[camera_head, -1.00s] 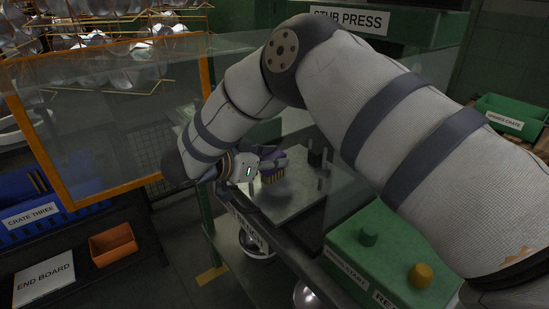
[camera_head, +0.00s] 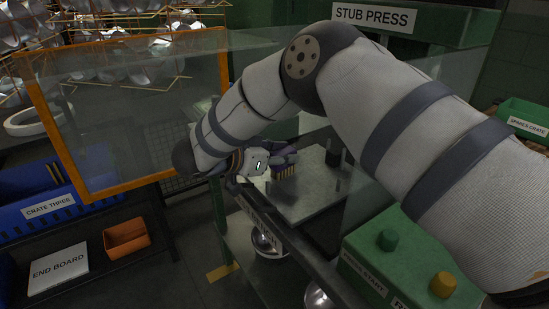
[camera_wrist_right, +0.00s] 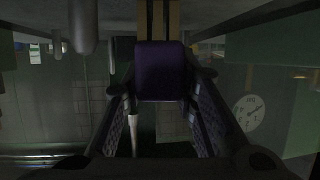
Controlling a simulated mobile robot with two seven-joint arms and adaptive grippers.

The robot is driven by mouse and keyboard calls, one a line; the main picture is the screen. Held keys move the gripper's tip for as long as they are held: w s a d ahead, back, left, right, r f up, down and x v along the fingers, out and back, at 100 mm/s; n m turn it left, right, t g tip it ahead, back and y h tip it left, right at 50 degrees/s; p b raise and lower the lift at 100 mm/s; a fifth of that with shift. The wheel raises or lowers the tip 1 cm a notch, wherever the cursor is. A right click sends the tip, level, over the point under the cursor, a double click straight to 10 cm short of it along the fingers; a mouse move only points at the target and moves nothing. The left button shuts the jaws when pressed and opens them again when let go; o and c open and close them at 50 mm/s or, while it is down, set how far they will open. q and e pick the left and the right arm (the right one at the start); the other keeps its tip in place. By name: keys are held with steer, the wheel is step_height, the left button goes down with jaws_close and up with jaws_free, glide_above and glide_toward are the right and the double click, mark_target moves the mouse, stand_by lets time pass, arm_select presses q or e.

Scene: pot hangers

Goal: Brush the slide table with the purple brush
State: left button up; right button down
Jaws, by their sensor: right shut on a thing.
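The purple brush (camera_wrist_right: 160,72) is between the fingers of my right gripper in the right wrist view, with tan bristles at the top of the picture. In the head view the brush's bristles (camera_head: 284,172) point down at the slide table (camera_head: 312,190), a flat grey metal plate. I cannot tell whether the bristles touch the plate. My right gripper (camera_head: 278,161) is shut on the brush over the plate's left part. My left gripper is not in view.
A green control box (camera_head: 400,262) with green and yellow buttons stands at the front right. A clear guard panel in an orange frame (camera_head: 52,130) hangs at left. A blue crate (camera_head: 40,205) and an orange bin (camera_head: 126,237) sit on the lower left shelf.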

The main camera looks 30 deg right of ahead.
steer(key=shift+d+f, duration=0.1)
steer(key=shift+d, duration=0.75)
steer(key=shift+s+a, duration=0.15)
steer(key=shift+a, duration=2.35)
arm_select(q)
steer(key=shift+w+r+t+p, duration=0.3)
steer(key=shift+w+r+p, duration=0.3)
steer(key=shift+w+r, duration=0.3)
arm_select(e)
step_height(320, 180, up, 6)
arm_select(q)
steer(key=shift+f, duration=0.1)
arm_select(e)
steer(key=shift+d, duration=0.1)
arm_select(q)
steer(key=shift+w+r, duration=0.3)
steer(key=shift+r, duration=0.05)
arm_select(e)
step_height(320, 180, up, 3)
steer(key=shift+r, duration=0.15)
